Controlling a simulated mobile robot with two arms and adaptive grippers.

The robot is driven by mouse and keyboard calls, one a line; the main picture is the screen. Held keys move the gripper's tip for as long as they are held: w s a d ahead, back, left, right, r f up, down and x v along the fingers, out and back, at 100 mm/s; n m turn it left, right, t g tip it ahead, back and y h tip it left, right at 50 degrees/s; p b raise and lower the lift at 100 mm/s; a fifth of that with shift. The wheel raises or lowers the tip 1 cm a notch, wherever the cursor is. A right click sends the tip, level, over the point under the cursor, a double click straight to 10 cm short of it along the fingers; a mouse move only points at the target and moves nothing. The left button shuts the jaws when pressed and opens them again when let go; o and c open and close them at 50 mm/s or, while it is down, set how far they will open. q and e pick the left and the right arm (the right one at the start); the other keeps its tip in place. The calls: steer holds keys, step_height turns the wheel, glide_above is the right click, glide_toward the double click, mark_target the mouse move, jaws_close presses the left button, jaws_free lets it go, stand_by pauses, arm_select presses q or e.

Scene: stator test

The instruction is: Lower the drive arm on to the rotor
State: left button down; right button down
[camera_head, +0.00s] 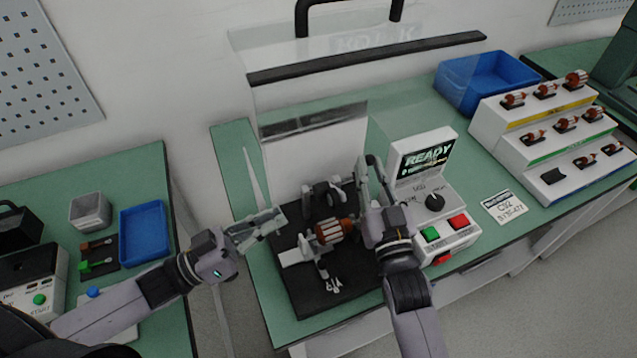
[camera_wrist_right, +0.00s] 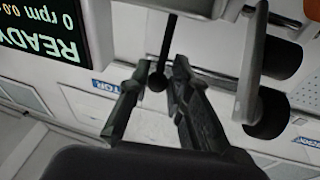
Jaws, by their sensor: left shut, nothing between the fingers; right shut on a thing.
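The rotor (camera_head: 330,232), with copper-brown windings and a shaft, lies on the black test stand (camera_head: 318,302). The drive arm with dark rollers (camera_head: 322,196) stands raised just behind the rotor; its contact with the rotor cannot be made out. In the right wrist view, a thin dark rod with a ball end (camera_wrist_right: 157,82) sits between the fingertips of my right gripper (camera_wrist_right: 155,88), with grey arm parts and black rollers (camera_wrist_right: 270,112) at right. My right gripper (camera_head: 372,172) is shut on this handle, behind and right of the rotor. My left gripper (camera_head: 270,222) is shut and empty, left of the stand.
A raised clear guard (camera_head: 365,70) stands behind the stand. The control box (camera_head: 447,232), showing READY, is close right of my right arm. A blue bin (camera_head: 485,82) and a stepped rack of rotors (camera_head: 545,140) are further right. Another table with a blue tray (camera_head: 145,235) is left.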

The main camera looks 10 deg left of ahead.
mark_target(319, 187)
arm_select(q)
steer(key=w+d+r+n, duration=0.1)
steer(key=w+d, duration=0.1)
steer(key=w+d+r+n+t, duration=0.1)
steer(key=w+d, duration=0.1)
steer(key=w+d+r, duration=0.1)
steer(key=w+d, duration=0.1)
steer(key=w, duration=0.1)
steer(key=shift+d+r+n+t, duration=0.25)
steer(key=shift+d+n+t, duration=0.05)
steer(key=shift+d+n, duration=0.1)
arm_select(e)
steer(key=shift+r, duration=0.1)
